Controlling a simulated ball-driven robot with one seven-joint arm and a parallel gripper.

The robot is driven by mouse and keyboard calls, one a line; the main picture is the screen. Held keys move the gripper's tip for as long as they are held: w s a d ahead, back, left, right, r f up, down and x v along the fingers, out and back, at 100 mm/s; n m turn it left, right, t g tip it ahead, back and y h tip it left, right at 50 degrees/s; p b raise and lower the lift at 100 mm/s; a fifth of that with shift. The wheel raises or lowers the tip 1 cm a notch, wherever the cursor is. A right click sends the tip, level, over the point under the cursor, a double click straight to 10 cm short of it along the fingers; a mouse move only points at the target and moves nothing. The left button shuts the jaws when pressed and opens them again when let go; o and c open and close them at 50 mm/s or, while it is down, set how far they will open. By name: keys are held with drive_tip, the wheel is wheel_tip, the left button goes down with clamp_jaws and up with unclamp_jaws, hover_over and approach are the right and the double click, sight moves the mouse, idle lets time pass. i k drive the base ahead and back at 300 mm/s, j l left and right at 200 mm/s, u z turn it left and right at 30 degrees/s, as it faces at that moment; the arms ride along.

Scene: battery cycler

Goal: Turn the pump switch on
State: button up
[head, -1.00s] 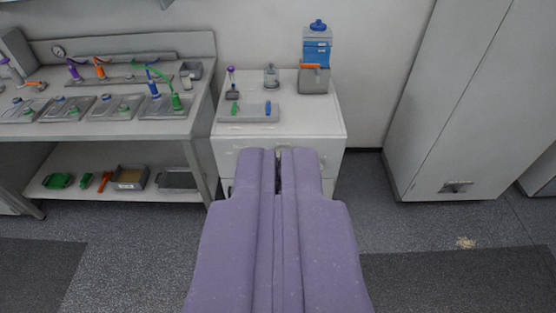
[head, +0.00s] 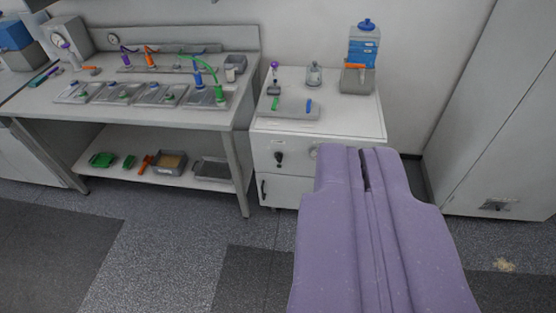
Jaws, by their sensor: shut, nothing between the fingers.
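A white cabinet (head: 352,123) stands against the wall. A black knob (head: 279,159) under a small label is on its front face; it looks like the pump switch, though its label is too small to read. A round grey fitting (head: 314,152) on the same face is partly hidden by my gripper. My purple gripper (head: 366,151) is shut and empty. It shows in front of the cabinet's right side, to the right of the knob and apart from it.
A black handle (head: 263,189) is on the cabinet's lower front. A workbench (head: 120,116) with trays and a lower shelf (head: 200,184) stands at left. A tall grey locker (head: 490,130) stands at right.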

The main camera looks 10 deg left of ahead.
sight(278, 155)
drive_tip(key=i+j, duration=0.95)
drive_tip(key=i, duration=0.15)
drive_tip(key=i+j, duration=0.9)
drive_tip(key=i, duration=0.2)
drive_tip(key=l+z, duration=0.05)
